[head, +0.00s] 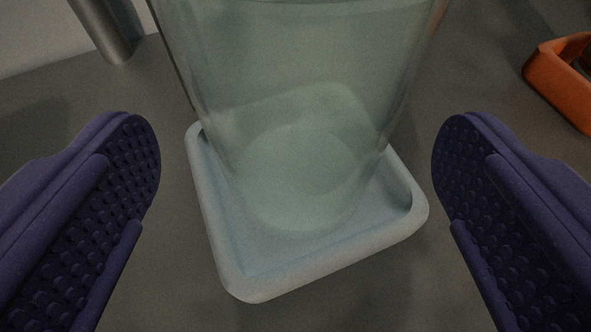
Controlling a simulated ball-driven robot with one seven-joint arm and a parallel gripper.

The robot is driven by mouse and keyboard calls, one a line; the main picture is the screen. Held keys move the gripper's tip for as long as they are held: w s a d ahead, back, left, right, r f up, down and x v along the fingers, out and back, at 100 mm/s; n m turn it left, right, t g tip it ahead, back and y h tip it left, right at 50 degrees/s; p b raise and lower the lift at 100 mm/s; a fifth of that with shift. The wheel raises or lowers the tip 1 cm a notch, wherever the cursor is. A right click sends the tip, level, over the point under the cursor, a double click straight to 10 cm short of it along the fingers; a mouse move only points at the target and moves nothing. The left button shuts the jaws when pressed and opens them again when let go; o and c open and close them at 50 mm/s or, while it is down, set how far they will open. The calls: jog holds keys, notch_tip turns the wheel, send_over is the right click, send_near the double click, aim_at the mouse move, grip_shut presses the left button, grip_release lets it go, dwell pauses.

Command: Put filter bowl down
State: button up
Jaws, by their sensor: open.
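The filter bowl (300,170), a clear greenish vessel narrowing towards its base, stands upright in the upper middle of the view. Its base rests inside a pale blue-grey square tray (245,287) with a raised rim. The bowl's top is cut off by the picture's upper edge. My gripper (296,165) is open, with one dark blue studded finger on each side of the bowl. A clear gap shows between each finger and the bowl in the picture, and neither touches it.
An orange open container (551,75) sits at the upper right edge, partly cut off. A grey metal cylinder (108,30) stands at the upper left, near a pale wall.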

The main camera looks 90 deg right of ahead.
jog(key=p+v, duration=0.2)
jog(key=v, duration=0.6)
jog(key=w+a+r+n+t+y, duration=0.1)
jog(key=w+a+r+t+y, duration=0.1)
jog(key=w+r+t, duration=0.5)
jog(key=w+a+r+n+t+y, duration=0.1)
jog(key=w+a+r+y, duration=0.25)
jog(key=w, duration=0.75)
jog(key=w+a+r+n+t+y, duration=0.2)
jog(key=w+a+r+t, duration=0.1)
jog(key=r, duration=0.6)
jog(key=w+a+r+n+t+y, duration=0.2)
jog(key=w+a+r+t, duration=0.15)
jog(key=r, duration=0.55)
jog(key=s+a+r+n+t+y, duration=0.1)
jog(key=s+r+n+y, duration=0.15)
jog(key=r, duration=0.65)
jog(key=s+a+r+n+y, duration=0.2)
jog(key=s+r+n, duration=0.2)
jog(key=r, duration=0.4)
jog(key=s+a+r+n+t+y, duration=0.1)
jog(key=s+r+n+y, duration=0.15)
jog(key=r, duration=0.65)
jog(key=s+d+r+n+g+h, duration=0.1)
jog(key=s+d+r+n+h, duration=0.1)
jog(key=s+r, duration=0.5)
jog(key=s+d+n, duration=0.1)
jog(key=s, duration=0.3)
jog(key=shift+r, duration=0.35)
